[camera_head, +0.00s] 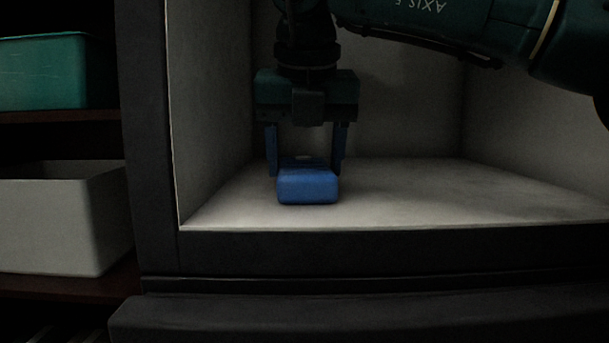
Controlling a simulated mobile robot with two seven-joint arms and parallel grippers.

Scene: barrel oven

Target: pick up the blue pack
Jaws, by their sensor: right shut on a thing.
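The blue pack (308,187) is a small rounded block on the pale floor inside the open box-like chamber, near its left side. My right gripper (306,168) points straight down from above, with one finger at each side of the pack. It is shut on the pack. The pack looks to be at floor level; I cannot tell whether it touches the floor. My left gripper is not in view.
The chamber (430,206) has pale walls, a dark frame and a dark front ledge (380,316). Its floor is clear to the right of the pack. At left, shelves hold a green bin (45,72) and a white bin (55,228).

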